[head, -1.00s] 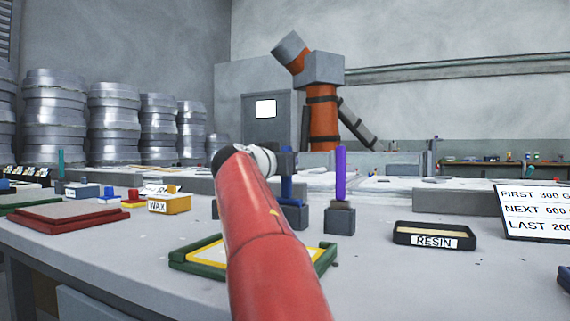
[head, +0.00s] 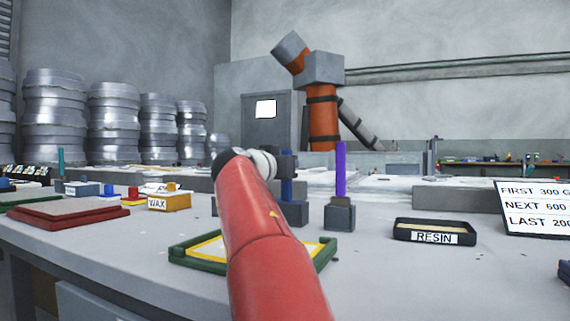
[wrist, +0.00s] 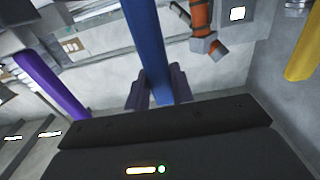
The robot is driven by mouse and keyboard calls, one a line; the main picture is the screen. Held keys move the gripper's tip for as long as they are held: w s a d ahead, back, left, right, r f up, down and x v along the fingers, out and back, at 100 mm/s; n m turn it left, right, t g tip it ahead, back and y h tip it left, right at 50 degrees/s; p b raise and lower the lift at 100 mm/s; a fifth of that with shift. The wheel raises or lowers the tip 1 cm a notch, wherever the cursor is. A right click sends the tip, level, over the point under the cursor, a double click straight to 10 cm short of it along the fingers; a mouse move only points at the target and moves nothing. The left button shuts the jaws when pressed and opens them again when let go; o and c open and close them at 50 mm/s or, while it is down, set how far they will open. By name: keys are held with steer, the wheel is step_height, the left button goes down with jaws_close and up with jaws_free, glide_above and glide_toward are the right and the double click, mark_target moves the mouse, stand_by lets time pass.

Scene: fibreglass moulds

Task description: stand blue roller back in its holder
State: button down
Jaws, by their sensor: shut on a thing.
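The blue roller (head: 287,189) is upright in my gripper (head: 285,163), with its lower end at the top of a grey block holder (head: 295,213). I cannot tell how deep it sits in the holder, which my red arm partly hides. In the wrist view my gripper (wrist: 156,88) is shut on the blue roller (wrist: 147,40), whose shaft runs between the purple-grey fingers.
A purple roller (head: 340,170) stands in a grey holder (head: 340,215) just right; it also shows in the wrist view (wrist: 48,84). A yellow bar (wrist: 304,48) shows there too. A green-framed tray (head: 190,256), resin tray (head: 435,238) and wax box (head: 170,203) lie around.

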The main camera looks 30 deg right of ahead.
stand_by(0.4)
steer(key=c, duration=1.1)
jaws_free()
steer(key=v, duration=0.8)
